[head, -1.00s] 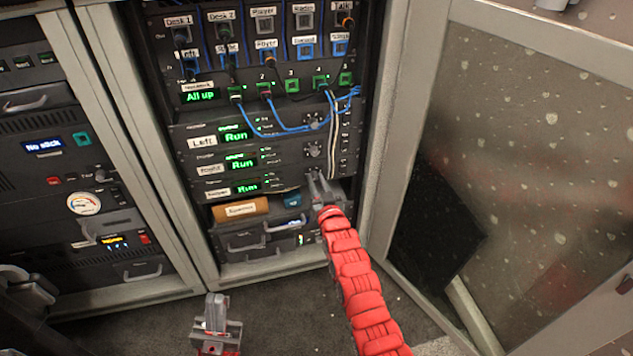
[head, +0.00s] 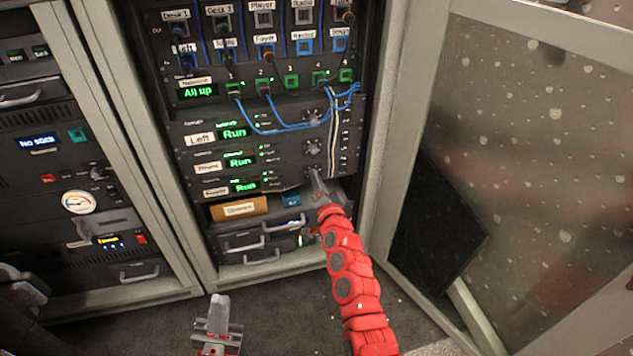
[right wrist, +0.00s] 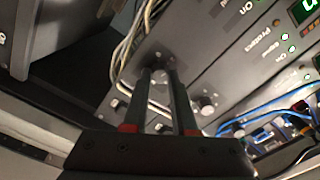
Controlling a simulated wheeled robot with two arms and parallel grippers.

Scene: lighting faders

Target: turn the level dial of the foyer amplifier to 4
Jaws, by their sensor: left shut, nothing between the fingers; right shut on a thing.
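The foyer amplifier (head: 268,184) is the lowest of three dark amplifiers in the middle rack. Its label is blurred, and its green display reads "Run". My right gripper (head: 317,180) is at the right end of this amplifier, shut on its level dial. The right wrist view shows the dial (right wrist: 158,77) between the two dark fingers (right wrist: 159,80). The dial's scale and pointer are too small and covered to read. My left gripper (head: 217,308) is shut and empty, low in front of the rack near the floor.
Two more amplifiers, with dials (head: 313,147) on the right, sit above. Blue cables (head: 290,128) and pale cables (head: 334,130) hang close by. An orange-brown box (head: 240,208) lies on the shelf below. A glazed rack door (head: 530,150) stands open at right.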

